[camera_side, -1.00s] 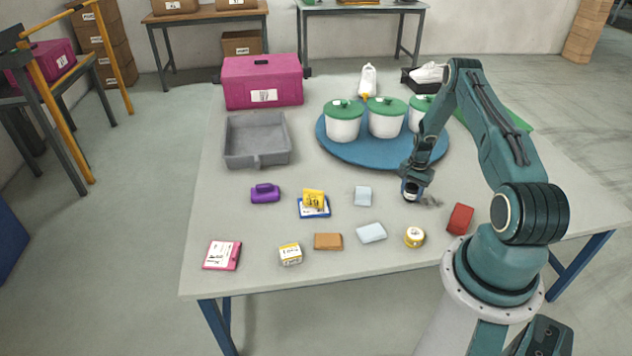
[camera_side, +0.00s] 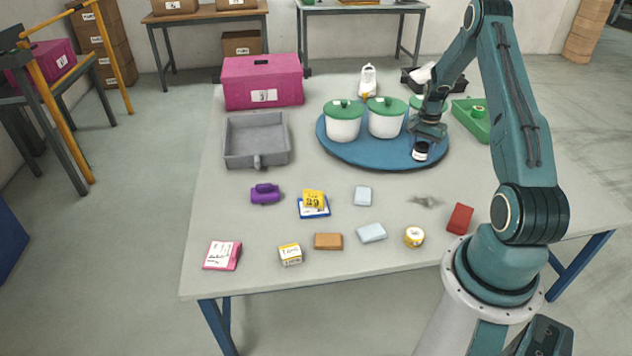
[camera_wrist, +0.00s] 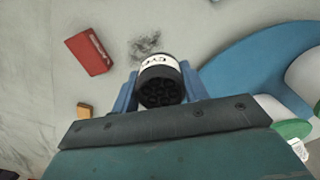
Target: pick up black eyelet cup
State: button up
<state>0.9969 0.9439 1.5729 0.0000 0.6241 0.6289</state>
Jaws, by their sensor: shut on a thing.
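The black eyelet cup (camera_side: 420,151) is a small dark cup with a white label band. In the wrist view the cup (camera_wrist: 161,80) sits between two blue fingers, its dark, studded-looking contents facing the camera. My gripper (camera_side: 423,143) is shut on it and holds it up off the table, in front of the right part of the blue round tray in the side view. In the wrist view my gripper (camera_wrist: 160,88) has a finger on each side of the cup. Part of the cup is hidden by the gripper.
The blue round tray (camera_side: 350,152) carries white pots with green lids (camera_side: 344,120). A grey bin (camera_side: 257,160) and a pink box (camera_side: 262,82) stand left. A red box (camera_side: 460,218), a yellow tape roll (camera_side: 414,237) and a grey smudge (camera_side: 425,201) lie nearer.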

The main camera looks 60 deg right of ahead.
jog(key=shift+r, duration=1.1)
